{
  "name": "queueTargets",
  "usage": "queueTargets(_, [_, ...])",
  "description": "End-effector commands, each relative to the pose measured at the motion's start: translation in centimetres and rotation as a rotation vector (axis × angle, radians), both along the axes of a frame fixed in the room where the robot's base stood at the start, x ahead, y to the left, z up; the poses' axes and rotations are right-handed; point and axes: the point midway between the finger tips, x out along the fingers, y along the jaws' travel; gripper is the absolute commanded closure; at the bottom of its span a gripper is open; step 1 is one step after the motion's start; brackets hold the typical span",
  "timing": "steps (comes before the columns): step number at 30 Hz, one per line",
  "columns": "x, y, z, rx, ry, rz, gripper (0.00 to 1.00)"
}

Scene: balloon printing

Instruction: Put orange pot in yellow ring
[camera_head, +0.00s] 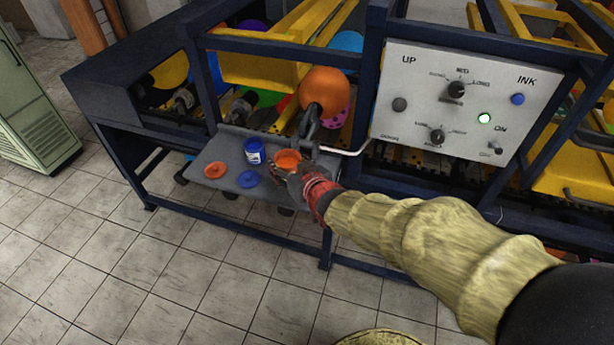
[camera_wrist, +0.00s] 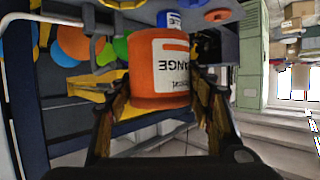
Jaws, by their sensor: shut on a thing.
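The orange pot (camera_head: 288,158) is by my gripper (camera_head: 293,170) over the right part of the grey shelf of the machine. In the wrist view, the orange pot (camera_wrist: 150,98) has a white label with upside-down lettering. My gripper (camera_wrist: 160,84) is shut on it, with one finger on each side. A yellow curved edge (camera_wrist: 122,4), probably the yellow ring, shows at the top of the wrist view, partly out of frame. I cannot make out the ring in the head view. I cannot tell whether the pot touches the shelf.
On the grey shelf (camera_head: 222,150) stand a blue pot (camera_head: 254,151), an orange lid (camera_head: 215,170) and a blue lid (camera_head: 248,179). An orange balloon (camera_head: 325,88) hangs close behind my gripper. A control panel (camera_head: 460,95) is at the right.

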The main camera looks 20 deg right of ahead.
Motion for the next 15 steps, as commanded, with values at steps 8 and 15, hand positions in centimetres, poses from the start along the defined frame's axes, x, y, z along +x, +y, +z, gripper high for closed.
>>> queueTargets(8, [3.2, -1.4, -1.7, 0.000, 0.002, 0.003, 0.80])
queueTargets(15, [7.8, -3.5, -4.0, -0.001, 0.002, 0.004, 0.80])
